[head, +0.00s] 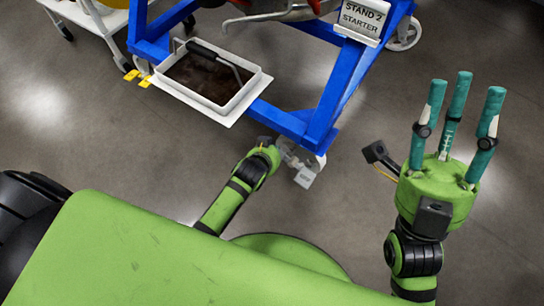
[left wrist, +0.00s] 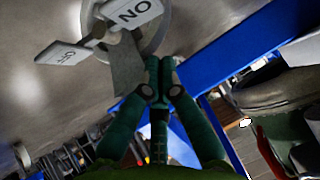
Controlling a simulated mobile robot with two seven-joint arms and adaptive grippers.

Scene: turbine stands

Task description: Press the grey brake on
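The grey brake is a caster pedal pair below the blue stand's near corner. In the left wrist view the white-grey ON plate (left wrist: 139,13) is at the top and the OFF plate (left wrist: 62,53) at the left. In the head view a grey pedal plate (head: 304,178) shows beside the caster. My left gripper (left wrist: 160,64) has its teal fingers drawn together, with nothing seen between them. Its tips appear below and right of the ON plate; contact cannot be told. In the head view its fingers are hidden beyond the green hand. My right gripper (head: 461,105) is open and empty, fingers up.
The blue stand frame (head: 338,90) rises behind the caster, with a STAND 2 STARTER sign (head: 362,20). A white-rimmed tray (head: 228,108) with dark contents and a black-handled tool sits on its left. Another caster (head: 403,36) stands at the back right.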

